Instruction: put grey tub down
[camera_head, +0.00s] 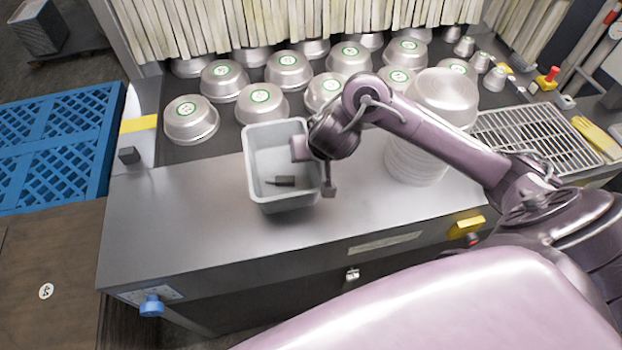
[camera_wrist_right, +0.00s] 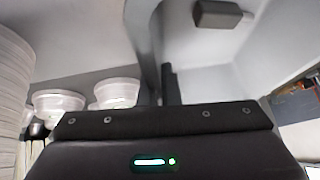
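The grey tub (camera_head: 262,150) is an open, light-grey rectangular box over the left-middle of the metal worktop. It looks upright; I cannot tell whether its base touches the top. A small dark object (camera_head: 283,182) lies inside and also shows in the right wrist view (camera_wrist_right: 218,14). My right gripper (camera_head: 316,168) is at the tub's right wall and looks shut on its rim. In the wrist view, the tub wall (camera_wrist_right: 145,35) runs down to the gripper, with a dark finger (camera_wrist_right: 171,86) against it. The fingertips are partly hidden. My left gripper is not in view.
Several upturned metal pans (camera_head: 191,120) with green labels stand behind the tub. A tall pan stack (camera_head: 415,160) stands to its right, under my right forearm. A wire rack (camera_head: 535,135) is farther right. The worktop (camera_head: 170,215) left of the tub is clear.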

